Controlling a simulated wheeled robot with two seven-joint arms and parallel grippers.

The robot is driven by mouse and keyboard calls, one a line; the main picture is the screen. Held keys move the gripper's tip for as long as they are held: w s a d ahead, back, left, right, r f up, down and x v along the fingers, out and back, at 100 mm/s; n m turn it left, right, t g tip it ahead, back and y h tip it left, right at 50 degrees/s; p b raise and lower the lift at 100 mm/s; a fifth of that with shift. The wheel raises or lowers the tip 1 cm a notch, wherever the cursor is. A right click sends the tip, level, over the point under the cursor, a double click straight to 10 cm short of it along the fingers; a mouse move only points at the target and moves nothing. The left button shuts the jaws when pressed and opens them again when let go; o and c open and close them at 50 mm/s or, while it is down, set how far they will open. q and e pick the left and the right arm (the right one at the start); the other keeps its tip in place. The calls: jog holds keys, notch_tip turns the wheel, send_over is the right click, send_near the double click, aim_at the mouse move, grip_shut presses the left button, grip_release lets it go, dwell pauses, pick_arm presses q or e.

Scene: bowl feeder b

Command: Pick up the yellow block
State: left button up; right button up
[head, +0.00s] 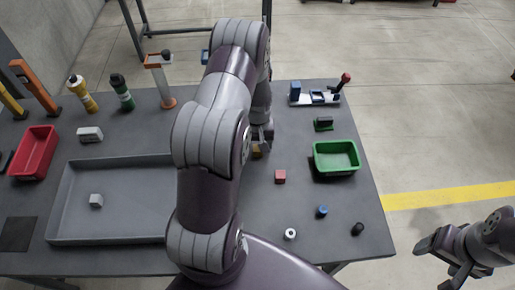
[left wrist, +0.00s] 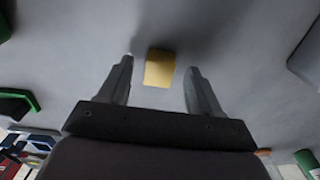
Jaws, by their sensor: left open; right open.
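The yellow block (left wrist: 159,69) lies on the grey table and shows whole in the left wrist view, between the fingertips of my left gripper (left wrist: 161,75). The two fingers stand apart on either side of it, with a gap on both sides, and do not touch it. In the head view, my left gripper (head: 261,138) points down over the table, and only a small part of the yellow block (head: 257,152) shows beside my arm. My right gripper (head: 446,262) is open and empty, off the table at the lower right.
A red block (head: 280,176) and a green bin (head: 336,157) are right of the left gripper. A blue piece (head: 321,211), a white ring (head: 290,234) and a black piece (head: 357,229) lie nearer. A grey tray (head: 107,239) is left, partly hidden by my arm.

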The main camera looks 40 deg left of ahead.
pick_arm(q)
jog(key=c, duration=1.1)
jog(key=shift+r, duration=0.1)
